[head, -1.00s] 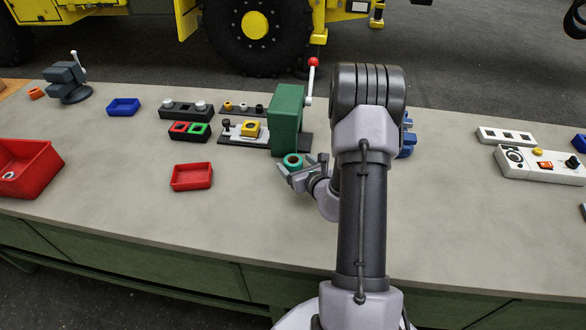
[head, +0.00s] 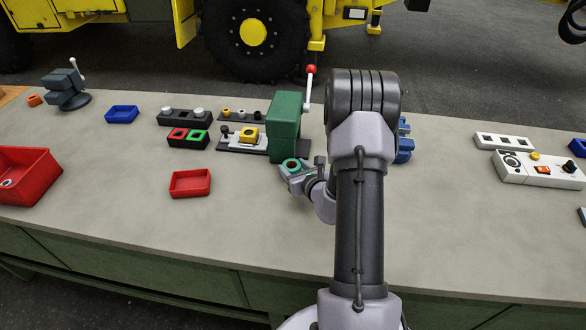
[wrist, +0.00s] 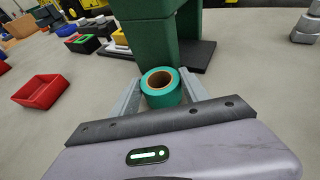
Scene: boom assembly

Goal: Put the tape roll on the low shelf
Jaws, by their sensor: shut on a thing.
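The tape roll (head: 291,164) is a short teal ring with a brown core. In the wrist view the tape roll (wrist: 161,86) stands with its hole facing up between the two grey fingers. My gripper (head: 293,172) is shut on it, low over the bench just in front of the green press. In the wrist view my gripper (wrist: 160,92) has one finger on each side of the roll. I cannot tell whether the roll touches the bench. No low shelf can be made out in these views.
The green press (head: 286,125) stands close beyond my gripper. A small red tray (head: 190,183) lies to the left, a large red bin (head: 28,172) at far left. A white control panel (head: 540,168) is at right. Bare bench (head: 450,230) lies at the front right.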

